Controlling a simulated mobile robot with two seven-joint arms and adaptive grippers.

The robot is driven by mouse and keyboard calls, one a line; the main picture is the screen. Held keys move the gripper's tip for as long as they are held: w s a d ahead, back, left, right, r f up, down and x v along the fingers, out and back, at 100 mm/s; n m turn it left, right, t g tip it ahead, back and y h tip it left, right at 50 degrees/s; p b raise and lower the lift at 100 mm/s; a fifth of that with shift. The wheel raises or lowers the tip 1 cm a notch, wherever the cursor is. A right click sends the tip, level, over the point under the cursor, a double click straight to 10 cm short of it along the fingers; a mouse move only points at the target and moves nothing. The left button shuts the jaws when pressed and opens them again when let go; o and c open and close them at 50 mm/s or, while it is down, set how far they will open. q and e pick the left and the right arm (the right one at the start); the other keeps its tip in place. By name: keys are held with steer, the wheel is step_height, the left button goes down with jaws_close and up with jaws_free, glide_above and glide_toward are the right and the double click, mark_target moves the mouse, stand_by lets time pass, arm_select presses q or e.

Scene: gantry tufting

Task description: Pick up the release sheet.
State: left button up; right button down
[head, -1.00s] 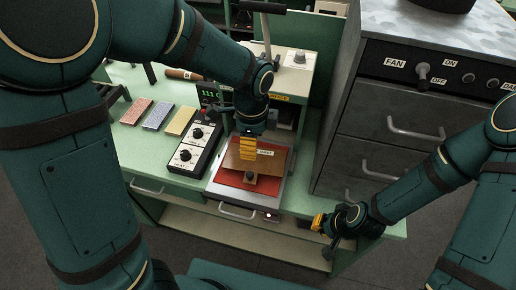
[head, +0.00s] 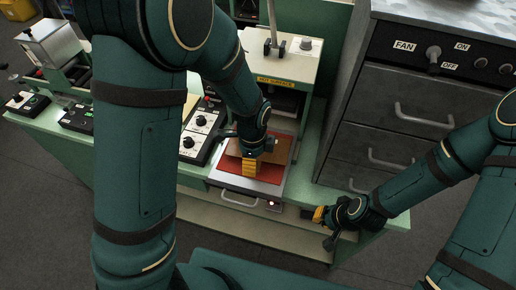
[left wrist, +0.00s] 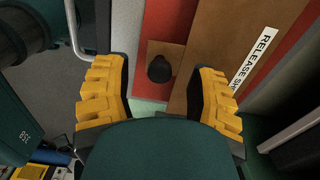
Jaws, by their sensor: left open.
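The release sheet (head: 281,151) is a brown sheet lying on a red pad (head: 270,174) in the heat press's pulled-out tray. In the left wrist view the sheet (left wrist: 215,40) shows its white label and a small tab with a black knob (left wrist: 160,68). My left gripper (head: 250,170) is above the tray's front part and hides the knob in the head view. In the left wrist view the left gripper (left wrist: 160,98) is open, with the knob between its fingers in the picture; contact cannot be told. My right gripper (head: 320,214) is by the bench's front right edge, away from the sheet.
The press (head: 280,75), marked hot surface, stands behind the tray. A control box with dials (head: 201,128) is left of the tray. The tray handle (head: 238,200) sticks out in front. A grey drawer cabinet (head: 400,110) stands at the right.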

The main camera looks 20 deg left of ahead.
arm_select(q)
steer(key=shift+f, duration=0.55)
jaws_close()
